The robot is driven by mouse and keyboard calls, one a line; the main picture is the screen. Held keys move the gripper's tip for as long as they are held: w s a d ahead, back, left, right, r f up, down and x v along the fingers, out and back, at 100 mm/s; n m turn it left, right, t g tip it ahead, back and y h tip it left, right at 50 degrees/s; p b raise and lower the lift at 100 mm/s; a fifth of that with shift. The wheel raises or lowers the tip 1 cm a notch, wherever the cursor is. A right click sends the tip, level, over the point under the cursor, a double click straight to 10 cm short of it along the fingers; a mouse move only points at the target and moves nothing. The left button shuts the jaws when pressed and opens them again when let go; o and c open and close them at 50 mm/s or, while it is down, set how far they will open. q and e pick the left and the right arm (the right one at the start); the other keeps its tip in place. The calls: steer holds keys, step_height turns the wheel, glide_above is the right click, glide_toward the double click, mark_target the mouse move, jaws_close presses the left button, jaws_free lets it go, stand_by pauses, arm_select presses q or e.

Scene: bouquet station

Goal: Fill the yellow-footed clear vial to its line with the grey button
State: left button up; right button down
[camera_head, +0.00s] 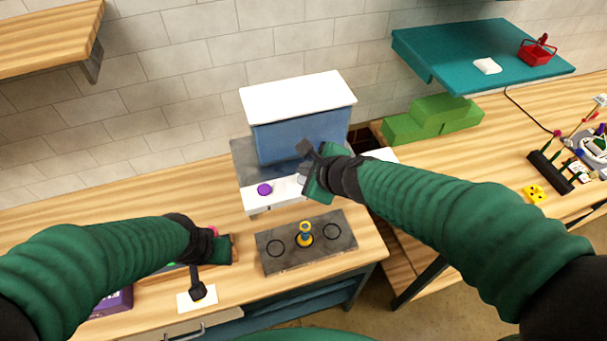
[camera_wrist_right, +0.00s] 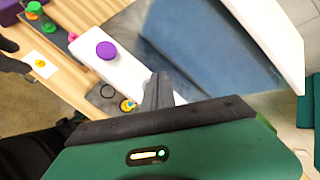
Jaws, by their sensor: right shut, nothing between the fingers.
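The clear vial with the yellow foot (camera_head: 305,236) stands in the middle ring of a dark grey slab (camera_head: 278,252). Its yellow foot also shows in the right wrist view (camera_wrist_right: 127,105), partly behind my fingers; its liquid level is too small to tell. Behind it is a blue dispenser (camera_head: 285,141) with a white lid and a white front ledge bearing a purple button (camera_head: 264,189). A greyish patch beside my right gripper may be the grey button, mostly hidden. My right gripper (camera_head: 304,148) is shut and empty in front of the dispenser.
The slab's left and right rings look empty. A purple box (camera_head: 112,302) lies at the left front. Green blocks (camera_head: 432,120) stand on the right bench, below a teal shelf (camera_head: 450,50) holding a red basket (camera_head: 537,52).

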arm_select(q)
steer(key=shift+r, duration=0.1)
arm_select(e)
steer(key=shift+r, duration=0.1)
